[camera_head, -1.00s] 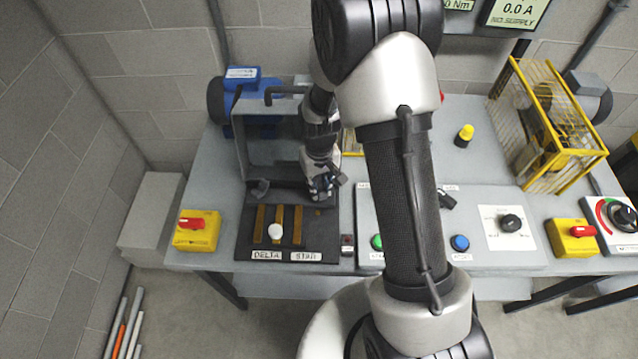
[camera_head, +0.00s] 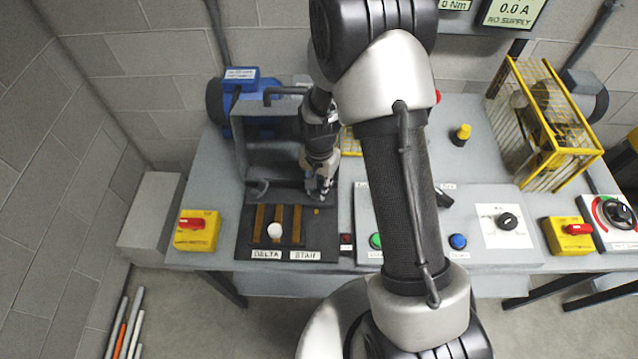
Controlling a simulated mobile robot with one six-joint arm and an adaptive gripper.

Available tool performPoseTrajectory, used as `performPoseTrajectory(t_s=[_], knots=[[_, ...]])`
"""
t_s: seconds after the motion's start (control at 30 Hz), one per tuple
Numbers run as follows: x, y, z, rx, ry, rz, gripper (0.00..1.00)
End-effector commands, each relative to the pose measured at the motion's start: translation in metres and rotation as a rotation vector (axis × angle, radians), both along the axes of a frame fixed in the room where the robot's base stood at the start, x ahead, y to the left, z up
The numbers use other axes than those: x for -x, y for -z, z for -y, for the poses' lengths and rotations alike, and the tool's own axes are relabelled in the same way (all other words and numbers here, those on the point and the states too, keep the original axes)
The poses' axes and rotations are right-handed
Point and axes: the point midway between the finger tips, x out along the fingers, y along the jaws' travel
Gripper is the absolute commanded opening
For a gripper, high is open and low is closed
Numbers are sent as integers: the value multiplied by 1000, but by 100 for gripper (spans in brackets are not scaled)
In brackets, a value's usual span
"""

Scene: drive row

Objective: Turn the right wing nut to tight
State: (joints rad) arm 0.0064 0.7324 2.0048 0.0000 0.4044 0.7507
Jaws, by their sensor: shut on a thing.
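My gripper (camera_head: 321,194) points down at the right end of the dark terminal box (camera_head: 243,247), behind its brass strips (camera_head: 281,222). It is shut on the right wing nut, which the fingers hide. I cannot tell the nut's angle from here. A small grey fitting, perhaps the left wing nut (camera_head: 262,187), shows at the left behind the strips.
The raised lid (camera_head: 240,160) stands open behind the box. A blue motor (camera_head: 238,85) is behind it. Yellow switch boxes (camera_head: 196,232) and (camera_head: 569,236) flank the bench. A control panel (camera_head: 480,253) with buttons lies right of the box. My forearm hides part of the panel.

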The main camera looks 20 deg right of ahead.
Motion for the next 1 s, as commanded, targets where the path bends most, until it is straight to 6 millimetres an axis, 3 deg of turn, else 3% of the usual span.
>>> performPoseTrajectory(t_s=[0.77, 0.8, 1.0], knots=[[0, 0, 0, -1, 101, 1, 0], [0, 0, 0, -1, 102, 1, 23], [0, 0, 0, 0, 98, 0, 36]])
